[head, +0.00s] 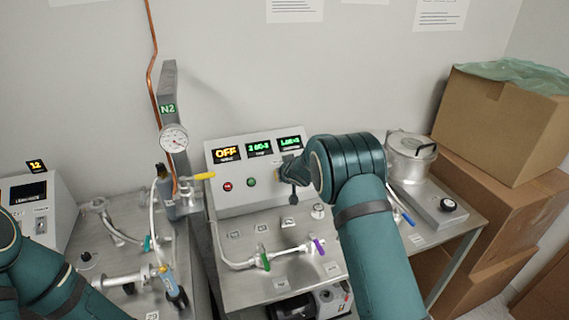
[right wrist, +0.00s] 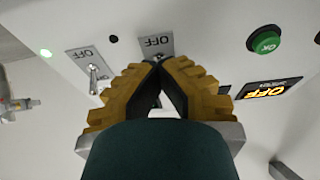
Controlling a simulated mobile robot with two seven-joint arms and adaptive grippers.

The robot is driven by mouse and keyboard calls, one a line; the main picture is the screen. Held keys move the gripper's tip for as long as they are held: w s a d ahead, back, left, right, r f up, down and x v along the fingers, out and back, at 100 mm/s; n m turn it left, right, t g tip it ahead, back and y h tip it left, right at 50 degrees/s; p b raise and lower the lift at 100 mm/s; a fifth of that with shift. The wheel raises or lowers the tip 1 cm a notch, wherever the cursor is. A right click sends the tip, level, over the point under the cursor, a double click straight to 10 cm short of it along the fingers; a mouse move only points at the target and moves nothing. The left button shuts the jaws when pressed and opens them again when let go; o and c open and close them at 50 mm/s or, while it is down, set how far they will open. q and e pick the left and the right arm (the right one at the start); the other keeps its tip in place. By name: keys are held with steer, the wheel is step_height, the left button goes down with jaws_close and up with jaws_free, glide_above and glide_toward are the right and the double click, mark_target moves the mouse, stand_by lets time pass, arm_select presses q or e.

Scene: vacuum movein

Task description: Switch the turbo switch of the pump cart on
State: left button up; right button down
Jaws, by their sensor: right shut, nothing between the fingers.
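The pump cart's control panel (head: 222,200) stands in the middle of the head view. Its left display (head: 226,153) reads OFF in orange. My right gripper (head: 287,180) is at the panel's right part, below the displays. In the right wrist view its yellow fingers (right wrist: 158,68) are shut and empty, with the tips over a switch plate marked OFF (right wrist: 152,42). The fingers hide that plate's lever; I cannot tell whether they touch it. A second toggle switch (right wrist: 94,76), also marked OFF, is beside them. No readable label tells which is turbo. My left gripper is out of view.
A red button (head: 227,186) and a green button (head: 251,182) are on the panel's left. Pipes with a green valve handle (head: 265,259) and a purple one (head: 319,246) run across the cart top. A metal pot (head: 410,160) and cardboard boxes (head: 495,120) are at the right.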

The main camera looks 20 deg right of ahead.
steer(key=g+p, duration=0.1)
steer(key=p, duration=0.1)
steer(key=shift+d+r+p, duration=0.1)
steer(key=shift+r+p, duration=0.1)
steer(key=shift+p, duration=0.2)
steer(key=shift+w+g+p, duration=0.25)
steer(key=shift+g+p, duration=0.45)
steer(key=shift+p, duration=0.05)
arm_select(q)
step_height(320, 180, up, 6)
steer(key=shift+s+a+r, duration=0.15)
arm_select(e)
steer(key=shift+w+a+r+g, duration=0.1)
steer(key=shift+w+g, duration=0.1)
steer(key=shift+g, duration=0.45)
steer(key=shift+w+a+r+g, duration=0.1)
steer(key=shift+w+g, duration=0.05)
steer(key=shift+g, duration=0.5)
arm_select(q)
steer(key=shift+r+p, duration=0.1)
steer(key=shift+p, duration=0.2)
arm_select(e)
steer(key=shift+w+g, duration=0.3)
steer(key=shift+g, duration=0.8)
steer(key=c, duration=1.1)
jaws_free()
steer(key=shift+o, duration=0.2)
steer(key=shift+w, duration=0.1)
steer(key=shift+r, duration=0.2)
